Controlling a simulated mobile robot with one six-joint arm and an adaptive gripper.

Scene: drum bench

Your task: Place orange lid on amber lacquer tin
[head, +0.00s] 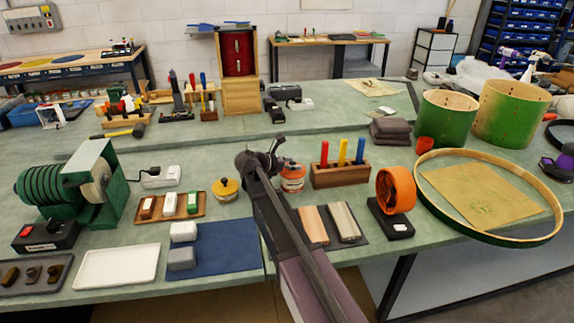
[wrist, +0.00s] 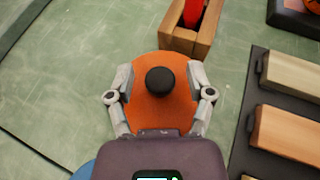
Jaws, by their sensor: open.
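The orange lid (wrist: 150,112) is a round disc with a black knob, seen from above in the wrist view. My gripper (wrist: 161,76) is open over it, one finger on each side of the knob and apart from it. In the head view the tin (head: 292,184), with a pale and orange label, stands beside the wooden tool rack, partly hidden by my arm. The orange lid (head: 292,170) shows at its top and appears to rest on it. The wrist view hides the tin under the lid, so I cannot tell how exactly it is seated.
A wooden rack (head: 340,178) with red, yellow and blue handles stands close right of the tin. Wood blocks (head: 343,221) lie in front. A yellow-lidded container (head: 226,188) and a blue mat (head: 215,245) are to the left. An orange roll (head: 396,190) stands further right.

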